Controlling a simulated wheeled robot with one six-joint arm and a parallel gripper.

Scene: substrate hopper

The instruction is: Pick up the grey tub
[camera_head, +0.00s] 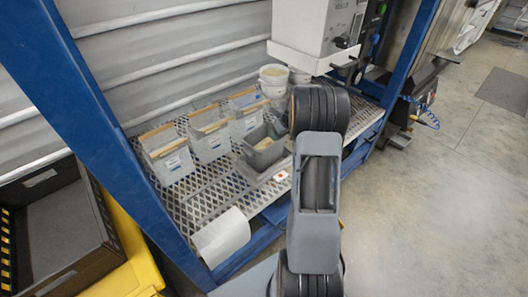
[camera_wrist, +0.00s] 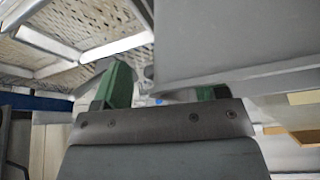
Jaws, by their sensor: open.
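The grey tub (camera_head: 262,157) stands on the mesh shelf in the head view, in front of the clear bins, with something pale inside it. My arm stands just to its right and hides my gripper in that view. In the wrist view my gripper (camera_wrist: 165,90) shows its two green fingers apart, with nothing clearly held between them. A large smooth grey surface (camera_wrist: 235,40) fills the upper right there, close behind the right finger; I cannot tell for sure whether it is the tub.
Several clear bins (camera_head: 168,166) with tan rims line the back of the mesh shelf (camera_head: 190,207). White buckets (camera_head: 273,78) stand behind the tub, below a white machine (camera_head: 300,35). A white roll (camera_head: 221,237) lies at the shelf's front. A blue post (camera_head: 95,110) rises at left.

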